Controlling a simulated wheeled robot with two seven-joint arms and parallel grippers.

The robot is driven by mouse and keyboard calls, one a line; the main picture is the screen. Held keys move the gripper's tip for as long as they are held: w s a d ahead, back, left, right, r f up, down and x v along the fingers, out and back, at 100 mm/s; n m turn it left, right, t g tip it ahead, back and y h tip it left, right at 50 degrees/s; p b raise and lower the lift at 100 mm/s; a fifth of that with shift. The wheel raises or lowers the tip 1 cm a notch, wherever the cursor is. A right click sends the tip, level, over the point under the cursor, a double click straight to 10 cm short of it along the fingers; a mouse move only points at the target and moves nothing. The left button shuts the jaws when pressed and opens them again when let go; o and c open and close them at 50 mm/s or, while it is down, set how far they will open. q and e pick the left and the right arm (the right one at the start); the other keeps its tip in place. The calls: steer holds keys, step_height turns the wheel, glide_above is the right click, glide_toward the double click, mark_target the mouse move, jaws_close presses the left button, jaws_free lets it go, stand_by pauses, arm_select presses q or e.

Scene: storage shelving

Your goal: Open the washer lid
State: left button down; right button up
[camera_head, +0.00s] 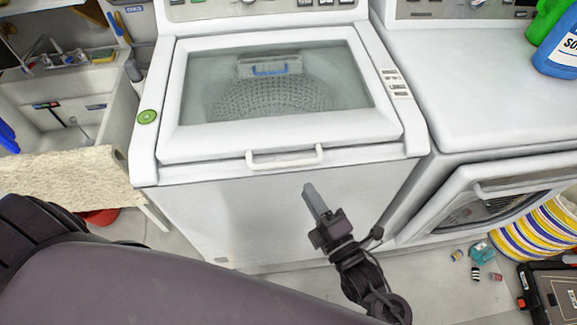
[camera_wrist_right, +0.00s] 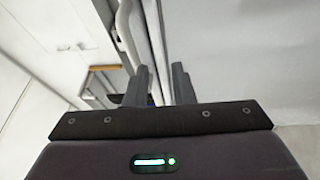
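The white top-load washer (camera_head: 240,215) stands in the middle of the head view. Its lid (camera_head: 390,125) is shut, with a glass window over the perforated drum. A white bar handle (camera_head: 285,162) sits at the lid's front edge. My right gripper (camera_head: 316,200) is below and slightly right of the handle, in front of the washer, apart from the handle. In the right wrist view the two fingers (camera_wrist_right: 160,85) stand apart with nothing clearly held between them. My left gripper is not in view.
A second white machine (camera_head: 470,95) with a front door (camera_head: 480,200) stands at right, bottles (camera_head: 557,45) on top. A sink (camera_head: 75,110) and beige mat (camera_head: 70,180) are at left. A striped basket (camera_head: 535,235), small items and a dark case (camera_head: 550,292) lie lower right.

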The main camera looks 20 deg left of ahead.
mark_target(289, 161)
steer(key=shift+n+y, duration=0.5)
steer(key=shift+n, duration=0.2)
steer(key=shift+w+a+r+p, duration=0.3)
steer(key=shift+w+a+r, duration=0.4)
steer(key=shift+a, duration=0.45)
steer(key=shift+w+a+r+p, duration=0.3)
steer(key=shift+w+a+r, duration=0.4)
steer(key=shift+a, duration=0.45)
steer(key=shift+w+a+r+p, duration=0.3)
steer(key=shift+w+a+r, duration=0.25)
steer(key=shift+a+r, duration=0.45)
steer(key=shift+a+f, duration=0.15)
steer(key=shift+f, duration=0.05)
jaws_close()
